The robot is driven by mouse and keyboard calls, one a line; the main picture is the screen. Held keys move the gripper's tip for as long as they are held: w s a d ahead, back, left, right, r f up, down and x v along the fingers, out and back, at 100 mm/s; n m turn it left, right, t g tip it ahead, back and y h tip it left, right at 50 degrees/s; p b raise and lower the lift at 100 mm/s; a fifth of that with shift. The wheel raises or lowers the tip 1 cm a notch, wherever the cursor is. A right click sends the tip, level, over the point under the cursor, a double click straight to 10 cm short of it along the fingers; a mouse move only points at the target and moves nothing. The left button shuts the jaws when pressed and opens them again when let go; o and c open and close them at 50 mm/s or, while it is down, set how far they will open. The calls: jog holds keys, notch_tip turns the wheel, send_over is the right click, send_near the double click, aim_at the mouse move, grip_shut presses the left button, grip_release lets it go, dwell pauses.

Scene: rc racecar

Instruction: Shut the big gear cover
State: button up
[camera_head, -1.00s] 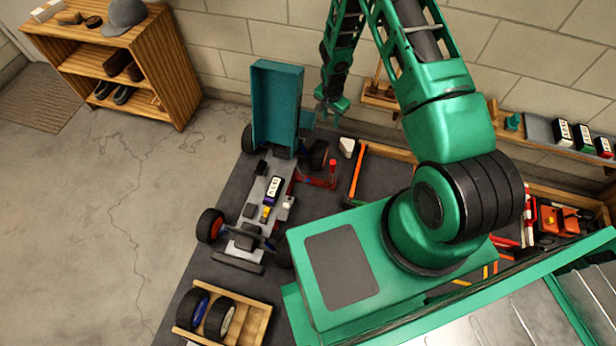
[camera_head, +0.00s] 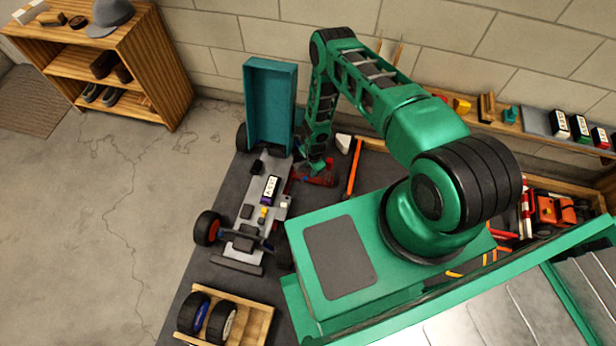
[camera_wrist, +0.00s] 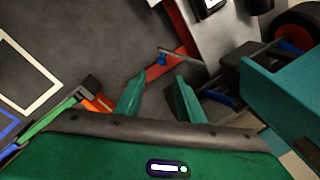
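A big teal box-shaped cover (camera_head: 270,108), which I take as the gear cover, stands raised at the rear of the grey car chassis (camera_head: 247,215). Its hollow side faces the camera. In the wrist view the teal cover (camera_wrist: 288,92) fills the right side. My gripper (camera_head: 313,168) is low, right of the cover and chassis, near a red part (camera_head: 322,180). In the wrist view my gripper (camera_wrist: 157,86) has its two green fingers apart with nothing held between them. A red strip (camera_wrist: 165,65) with a small blue piece lies beyond the fingertips. Arm links partly hide the red part.
A wooden tray with two wheels (camera_head: 238,320) is at the front of the dark mat. An orange-edged frame (camera_head: 354,168) lies right of my gripper. A wall shelf (camera_head: 535,130) holds boxes. A wooden rack (camera_head: 130,65) stands back left. The left floor is clear.

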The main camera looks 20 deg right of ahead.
aim_at(306, 178)
jog(key=f, duration=0.3)
jog(key=w+f, duration=0.1)
jog(key=f, duration=0.5)
jog(key=shift+w+a+f, duration=0.25)
jog(key=shift+a+f, duration=0.1)
jog(key=shift+s, duration=0.1)
grip_shut()
